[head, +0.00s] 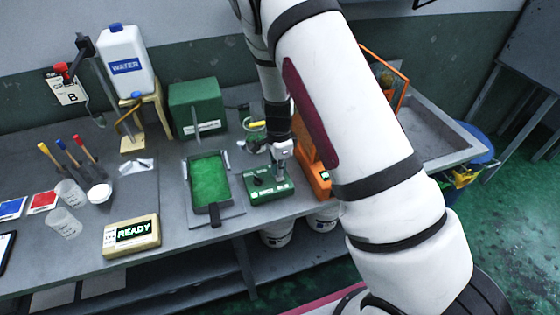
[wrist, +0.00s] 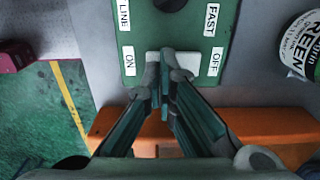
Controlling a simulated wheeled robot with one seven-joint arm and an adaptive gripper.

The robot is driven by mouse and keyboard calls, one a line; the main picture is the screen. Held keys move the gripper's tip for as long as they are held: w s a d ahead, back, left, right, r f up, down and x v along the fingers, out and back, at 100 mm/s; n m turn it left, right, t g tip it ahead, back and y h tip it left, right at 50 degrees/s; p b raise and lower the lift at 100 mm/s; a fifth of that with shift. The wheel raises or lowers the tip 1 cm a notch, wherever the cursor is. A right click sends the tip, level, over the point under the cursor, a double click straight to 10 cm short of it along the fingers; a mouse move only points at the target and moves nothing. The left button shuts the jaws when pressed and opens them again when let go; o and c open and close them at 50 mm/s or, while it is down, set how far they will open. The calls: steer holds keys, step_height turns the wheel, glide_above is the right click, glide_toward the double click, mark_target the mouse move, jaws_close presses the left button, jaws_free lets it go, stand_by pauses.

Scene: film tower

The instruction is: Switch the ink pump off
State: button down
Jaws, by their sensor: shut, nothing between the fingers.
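The green control box (head: 262,190) sits on the grey bench, right of a tray of green ink. The wrist view shows its green panel (wrist: 190,35) close up, with the labels ON, OFF, LINE and FAST. A pale switch (wrist: 151,72) lies between ON and OFF, partly hidden behind my fingers; I cannot tell which way it is set. A dark knob (wrist: 170,3) is at the top edge of that view. My gripper (wrist: 166,88) is shut and empty, its tips over the switch. I cannot tell if they touch it. In the head view my gripper (head: 279,168) points down at the box.
The green ink tray (head: 188,190) is left of the box. An orange piece of equipment (head: 318,178) stands close on its right, partly behind my arm. A display reading READY (head: 132,234) is at the front left. Cups and a water jug (head: 126,60) stand further left.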

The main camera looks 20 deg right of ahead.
steer(key=shift+f, duration=0.2)
steer(key=shift+s+f, duration=0.15)
steer(key=shift+f, duration=0.2)
steer(key=shift+w, duration=0.2)
steer(key=shift+w+r+b, duration=0.2)
steer(key=shift+w+b, duration=0.4)
steer(key=shift+w, duration=0.05)
steer(key=shift+r, duration=0.15)
